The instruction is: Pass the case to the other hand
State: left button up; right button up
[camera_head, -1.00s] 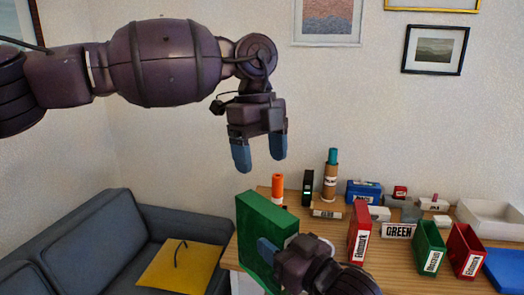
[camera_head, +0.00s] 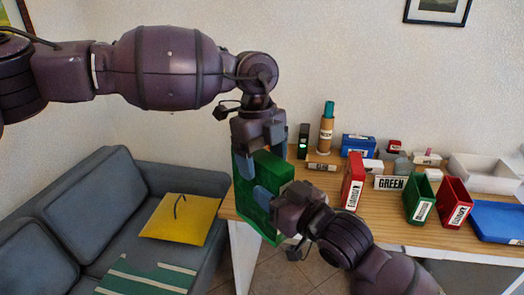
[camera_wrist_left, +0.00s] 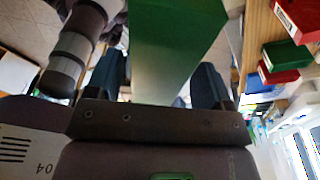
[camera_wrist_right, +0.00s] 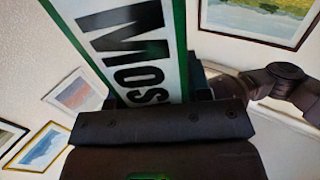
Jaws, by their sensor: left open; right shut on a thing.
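The green case (camera_head: 272,172) is upright in the air in front of the desk's left end. My right gripper (camera_head: 268,200) is shut on it from the lower right. The right wrist view shows the case's white label (camera_wrist_right: 133,45) with large dark letters beginning "Mos". My left gripper (camera_head: 258,150) is above the case, pointing down and open. In the left wrist view the case (camera_wrist_left: 175,40) lies between the two spread left fingers. Part of the case's top is hidden behind the left gripper.
The wooden desk (camera_head: 330,187) holds a red case (camera_head: 352,180), a GREEN sign (camera_head: 390,183), more red and green boxes, a blue tray (camera_head: 497,221) and a white tray (camera_head: 485,170). A grey sofa (camera_head: 90,205) with a yellow cushion (camera_head: 180,218) stands left.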

pick_arm(q)
jog(key=c, duration=1.2)
pick_arm(e)
jog(key=o, duration=1.2)
